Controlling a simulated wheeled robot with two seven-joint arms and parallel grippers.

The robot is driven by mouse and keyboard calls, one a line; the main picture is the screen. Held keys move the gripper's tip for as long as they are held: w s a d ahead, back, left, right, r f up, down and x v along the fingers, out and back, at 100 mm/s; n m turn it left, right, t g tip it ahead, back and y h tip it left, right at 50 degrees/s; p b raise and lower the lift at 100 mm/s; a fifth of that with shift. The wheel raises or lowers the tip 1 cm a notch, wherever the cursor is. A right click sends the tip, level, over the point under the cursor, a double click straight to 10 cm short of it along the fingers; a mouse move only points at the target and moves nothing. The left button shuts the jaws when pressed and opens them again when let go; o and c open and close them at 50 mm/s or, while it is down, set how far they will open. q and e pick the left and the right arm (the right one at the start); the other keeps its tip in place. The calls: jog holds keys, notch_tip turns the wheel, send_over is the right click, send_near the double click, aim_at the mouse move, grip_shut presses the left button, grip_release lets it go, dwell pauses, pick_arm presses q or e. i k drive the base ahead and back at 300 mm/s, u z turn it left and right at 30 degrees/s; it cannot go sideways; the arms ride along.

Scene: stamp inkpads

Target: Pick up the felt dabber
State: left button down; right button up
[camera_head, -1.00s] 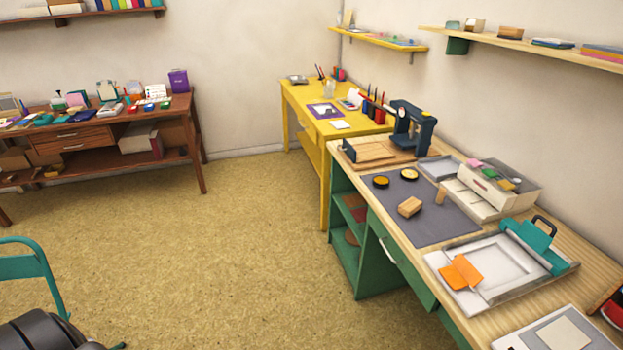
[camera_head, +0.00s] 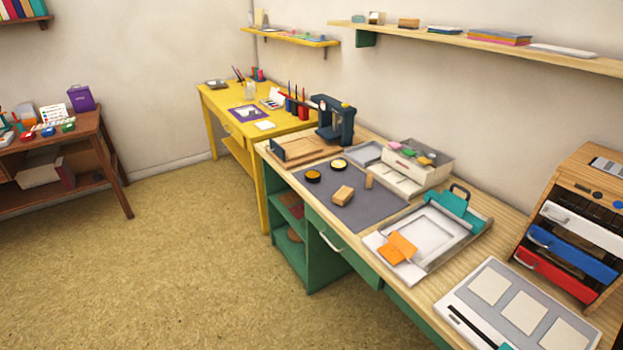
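I cannot tell for sure which thing is the felt dabber. On the dark grey mat (camera_head: 377,207) of the green bench stands a small tan upright piece (camera_head: 369,181), which may be it. A tan wooden block (camera_head: 343,194) lies to its left and nearer. Two round dark tins, one with a yellow-brown top (camera_head: 313,176) and one with a pale yellow top (camera_head: 339,164), sit at the mat's far left part. Neither of my grippers is in view.
The green bench's wooden top (camera_head: 510,213) also bears a teal-handled tray (camera_head: 438,231), a white drawer box (camera_head: 419,163), a dark blue press (camera_head: 333,122) and a drawer cabinet (camera_head: 575,235). A yellow table (camera_head: 222,100) stands beyond. The floor (camera_head: 180,260) at left is clear.

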aim_at(370, 177)
jog(key=u, duration=0.55)
jog(key=i, duration=1.55)
jog(key=z, duration=2.25)
